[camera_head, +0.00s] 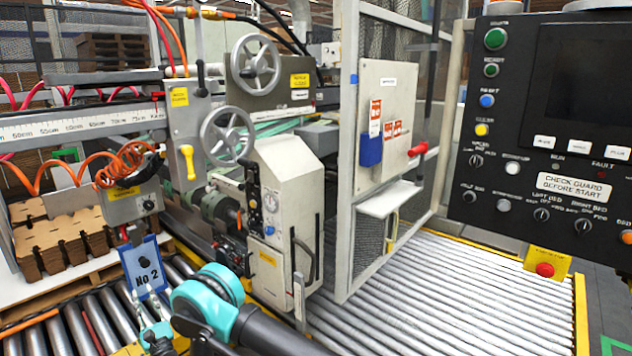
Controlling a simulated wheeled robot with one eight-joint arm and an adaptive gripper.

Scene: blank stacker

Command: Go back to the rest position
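My gripper (147,294) is at the lower left, at the end of my teal and black arm. Its two pale fingers point up the picture and stand apart, with no object seen between them. It overlaps the lower edge of a blue sign (146,266) marked "No 2" in the picture. Whether it touches the sign I cannot tell. My arm crosses the bottom of the view and hides part of the roller bed behind it.
A roller conveyor (450,295) with yellow edges fills the lower right. A control panel (560,130) stands at right, above a red stop button (545,269). A machine with handwheels (255,64) and a mesh guard (345,150) stands centrally. Brown stacked blanks (55,240) lie left.

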